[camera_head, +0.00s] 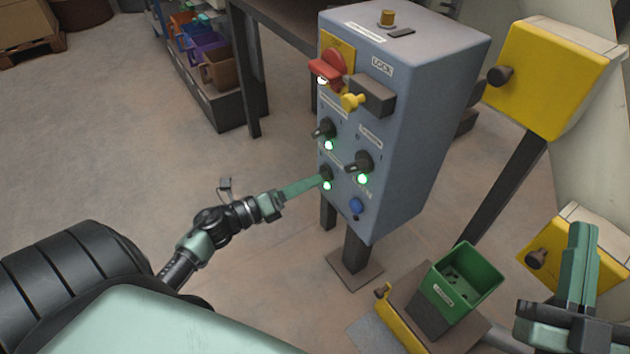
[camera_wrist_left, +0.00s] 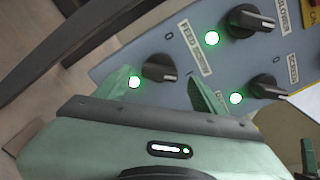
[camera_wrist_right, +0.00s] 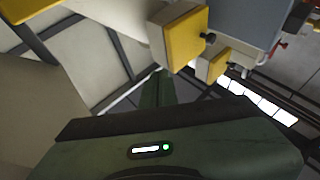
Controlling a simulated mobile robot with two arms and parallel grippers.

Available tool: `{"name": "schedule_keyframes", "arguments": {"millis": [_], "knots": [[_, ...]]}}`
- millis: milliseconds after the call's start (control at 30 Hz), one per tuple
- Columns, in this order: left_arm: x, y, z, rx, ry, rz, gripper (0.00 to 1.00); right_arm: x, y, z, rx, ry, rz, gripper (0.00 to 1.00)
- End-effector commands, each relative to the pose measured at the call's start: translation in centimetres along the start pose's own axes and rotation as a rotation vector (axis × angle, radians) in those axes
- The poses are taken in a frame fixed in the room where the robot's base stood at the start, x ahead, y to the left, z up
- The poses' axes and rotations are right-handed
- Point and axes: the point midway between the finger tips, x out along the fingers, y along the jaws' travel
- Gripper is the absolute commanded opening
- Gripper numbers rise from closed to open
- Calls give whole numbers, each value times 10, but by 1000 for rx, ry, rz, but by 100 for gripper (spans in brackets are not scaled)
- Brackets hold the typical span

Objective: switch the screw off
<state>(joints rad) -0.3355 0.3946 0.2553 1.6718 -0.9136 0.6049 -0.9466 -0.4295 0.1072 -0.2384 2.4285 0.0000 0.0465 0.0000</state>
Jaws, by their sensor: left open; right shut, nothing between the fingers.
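The feed screw knob (camera_wrist_left: 160,68) is black, with a white pointer mark turned to the right in the left wrist view, away from the printed 0. Its label (camera_wrist_left: 195,48) is beside it and its lamp (camera_wrist_left: 134,82) glows green. In the head view the knob (camera_head: 326,171) is the lowest black one at the panel's left. My left gripper (camera_head: 323,180) is at this knob. In the left wrist view its open fingers (camera_wrist_left: 163,88) stand either side of the knob; contact cannot be told. My right gripper (camera_head: 583,230) is shut and empty, far right; it also shows in the right wrist view (camera_wrist_right: 158,76).
A green bin (camera_head: 463,280) stands lower right.

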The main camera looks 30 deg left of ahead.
Motion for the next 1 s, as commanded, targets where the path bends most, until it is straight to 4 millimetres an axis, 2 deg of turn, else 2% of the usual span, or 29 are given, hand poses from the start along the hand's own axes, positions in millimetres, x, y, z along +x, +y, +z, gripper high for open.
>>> {"name": "schedule_keyframes", "arguments": {"millis": [100,200,533,700,767,1000], "knots": [[17,0,0,-1,-1,-2,69,0,-1,-8,2,50,-2,0],[25,1,0,0,-2,0,69,-1,-2,-14,3,78,-3,0],[29,1,0,-3,-1,2,69,-1,-2,-17,4,94,-4,0],[29,1,0,-3,-1,2,22,-1,-2,-17,4,93,-4,0],[29,1,0,-3,-1,2,7,-1,-2,-17,4,93,-4,0],[29,0,1,-21,-1,3,7,1,-2,-12,3,60,-3,0]]}}
